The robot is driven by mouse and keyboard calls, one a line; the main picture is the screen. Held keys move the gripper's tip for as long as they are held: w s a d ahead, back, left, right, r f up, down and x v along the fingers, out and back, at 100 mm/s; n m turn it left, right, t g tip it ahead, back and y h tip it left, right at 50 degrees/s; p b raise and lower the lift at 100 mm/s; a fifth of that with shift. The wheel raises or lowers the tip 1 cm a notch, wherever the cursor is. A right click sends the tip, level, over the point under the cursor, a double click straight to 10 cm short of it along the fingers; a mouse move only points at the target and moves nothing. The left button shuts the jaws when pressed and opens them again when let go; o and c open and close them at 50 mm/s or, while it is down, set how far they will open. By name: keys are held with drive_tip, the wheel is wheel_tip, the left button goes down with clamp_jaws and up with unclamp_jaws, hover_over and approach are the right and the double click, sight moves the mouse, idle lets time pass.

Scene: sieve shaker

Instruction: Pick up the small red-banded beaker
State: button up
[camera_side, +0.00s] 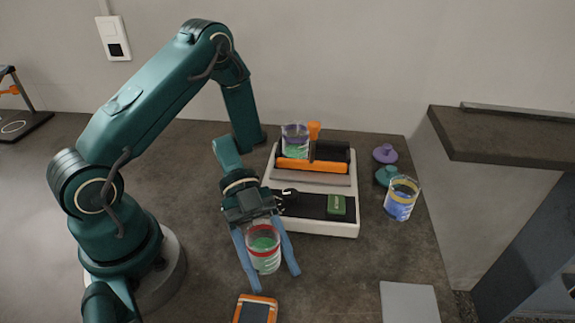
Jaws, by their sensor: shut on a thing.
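The small red-banded beaker (264,262) is clear glass with a red band near its rim and green contents. It is between the two blue fingers of my gripper (268,276), in front of the shaker. My gripper is shut on the beaker. The beaker looks roughly upright; I cannot tell whether its base touches the bench.
The sieve shaker (318,228) stands behind, carrying a purple-banded beaker (295,145). A yellow-banded beaker with blue contents (400,203) and purple (385,153) and teal (386,176) lids are at right. An orange-framed device (256,311) lies close in front. A grey plate (408,302) lies front right.

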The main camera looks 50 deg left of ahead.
drive_tip(key=shift+r, duration=0.1)
drive_tip(key=shift+r, duration=1.85)
drive_tip(key=s+r+v, duration=0.1)
drive_tip(key=v, duration=1.2)
drive_tip(key=shift+s+r, duration=0.1)
drive_tip(key=shift+r, duration=0.05)
